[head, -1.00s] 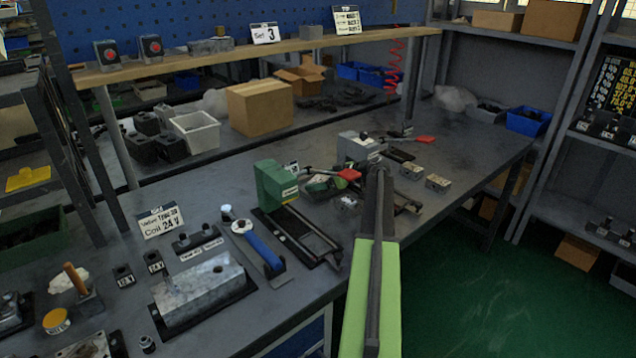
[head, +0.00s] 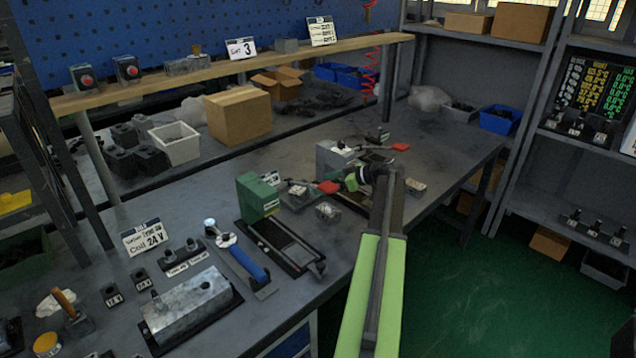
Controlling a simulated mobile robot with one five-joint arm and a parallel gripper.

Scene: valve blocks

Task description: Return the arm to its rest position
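My arm, with a light green lower link and a dark upper link, rises from the bottom of the head view over the bench's front edge. Its dark elbow is just in front of the bench.
The bench (head: 330,245) carries a green block fixture (head: 258,197), a grey block fixture (head: 334,157), a metal valve block (head: 190,303) and a blue-handled wrench (head: 245,262). A raised wooden shelf (head: 215,77) runs behind. Green floor (head: 480,290) lies open at right.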

